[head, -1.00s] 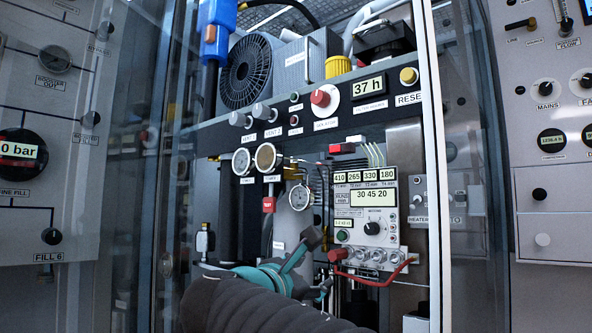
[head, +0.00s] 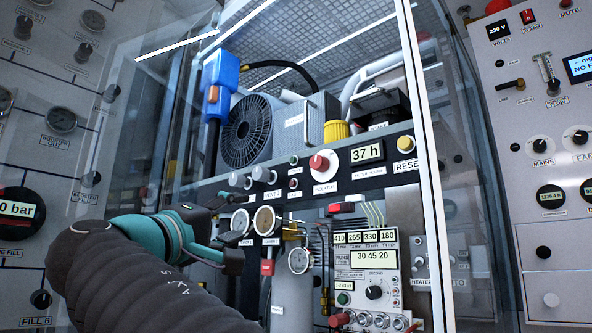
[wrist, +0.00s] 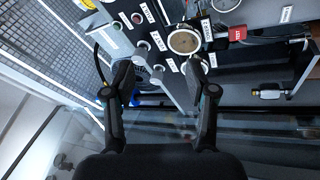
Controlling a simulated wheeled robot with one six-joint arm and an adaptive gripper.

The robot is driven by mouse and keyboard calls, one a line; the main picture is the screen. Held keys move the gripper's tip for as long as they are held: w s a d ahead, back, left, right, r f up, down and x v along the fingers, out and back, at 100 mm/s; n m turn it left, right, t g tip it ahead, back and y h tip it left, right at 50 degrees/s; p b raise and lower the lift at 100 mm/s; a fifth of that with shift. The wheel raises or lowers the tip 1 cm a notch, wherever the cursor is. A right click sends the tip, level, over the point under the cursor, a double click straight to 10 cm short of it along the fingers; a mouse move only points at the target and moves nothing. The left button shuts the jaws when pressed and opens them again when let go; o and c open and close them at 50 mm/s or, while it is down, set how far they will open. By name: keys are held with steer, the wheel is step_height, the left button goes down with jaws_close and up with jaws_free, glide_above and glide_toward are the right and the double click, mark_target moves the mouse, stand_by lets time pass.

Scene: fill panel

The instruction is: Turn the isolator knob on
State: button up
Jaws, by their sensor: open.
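The isolator knob (head: 320,163) is a red knob on a white round plate, on the dark strip of the panel in the head view, with its label just below. Its pointing direction is too small to tell. My gripper (head: 226,236) is to the left of and below the knob, apart from it, in front of the two small gauges. In the wrist view my gripper (wrist: 160,74) has its fingers spread with nothing between them. I cannot clearly pick out the isolator knob in the wrist view.
Grey valve knobs (head: 237,180) sit left of the isolator knob, with a small red indicator (head: 294,184) beside it. The hour display (head: 367,153) and yellow reset button (head: 404,143) are to its right. A white cabinet post (head: 425,160) bounds the right side. Gauges (head: 264,220) hang below.

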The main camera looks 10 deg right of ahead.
steer(key=s+d+r+m+g+h, duration=0.25)
steer(key=s+r+m, duration=0.3)
steer(key=m, duration=0.75)
steer(key=m+h+p, duration=0.1)
steer(key=m+p, duration=0.2)
steer(key=m, duration=0.1)
glide_toward(315, 164)
steer(key=shift+g, duration=0.35)
steer(key=x, duration=0.7)
steer(key=shift+w+r, duration=0.15)
steer(key=shift+r, duration=0.15)
steer(key=shift+x, duration=0.8)
steer(key=shift+f, duration=0.1)
jaws_close()
